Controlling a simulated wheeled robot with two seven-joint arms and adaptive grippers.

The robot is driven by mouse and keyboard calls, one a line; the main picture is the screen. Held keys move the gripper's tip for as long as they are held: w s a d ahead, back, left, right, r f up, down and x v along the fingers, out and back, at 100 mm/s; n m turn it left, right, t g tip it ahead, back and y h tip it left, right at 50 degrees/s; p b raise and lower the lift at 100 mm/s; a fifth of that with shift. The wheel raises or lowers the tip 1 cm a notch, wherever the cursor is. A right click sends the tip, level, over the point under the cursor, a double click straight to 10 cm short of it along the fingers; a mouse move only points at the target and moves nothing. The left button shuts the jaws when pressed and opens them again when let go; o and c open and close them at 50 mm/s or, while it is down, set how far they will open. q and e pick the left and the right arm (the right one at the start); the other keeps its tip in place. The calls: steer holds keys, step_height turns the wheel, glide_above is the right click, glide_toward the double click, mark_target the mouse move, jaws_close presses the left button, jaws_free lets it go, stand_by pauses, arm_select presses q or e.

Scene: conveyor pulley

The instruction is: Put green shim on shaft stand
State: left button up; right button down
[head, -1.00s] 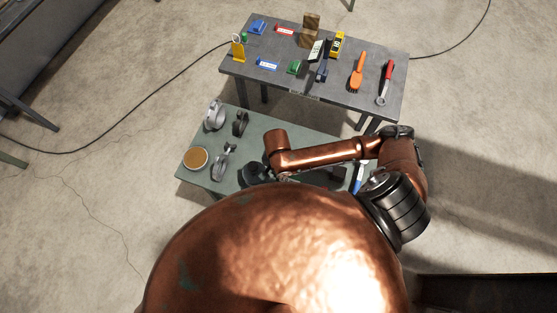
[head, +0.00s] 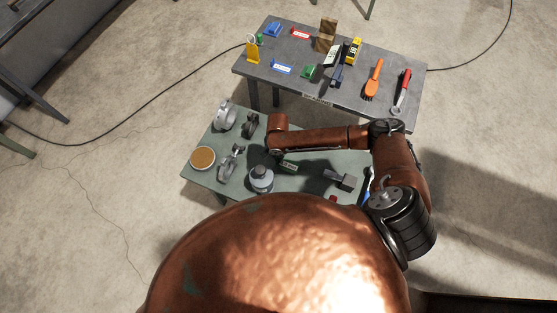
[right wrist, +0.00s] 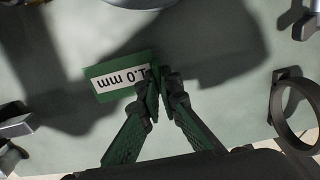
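The green shim, a flat plate with a white "1.0 mm" label, shows in the right wrist view (right wrist: 115,80) and in the head view (head: 288,166). My right gripper (right wrist: 161,74) has its fingertips almost together at the shim's right end in the wrist view and looks shut on it. The fingertips are hidden behind the arm in the head view. A grey round stepped piece (head: 262,179), which looks like the shaft stand, is upright on the green table just nearer to me than the shim. Its rim shows at the wrist view's top edge (right wrist: 138,3). My left gripper is not in view.
The green table (head: 205,180) also holds a tan round dish (head: 203,158), grey pulley brackets (head: 231,162) at left and a grey block (head: 343,180) at right. The darker rear table (head: 345,98) carries another green piece (head: 310,72), coloured tags and tools.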

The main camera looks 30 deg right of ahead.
step_height(320, 180, down, 3)
steer(key=shift+f, duration=0.1)
steer(key=c, duration=2.2)
jaws_free()
steer(key=shift+o, duration=0.2)
step_height(320, 180, up, 12)
steer(key=shift+r+p, duration=0.15)
steer(key=shift+p, duration=0.85)
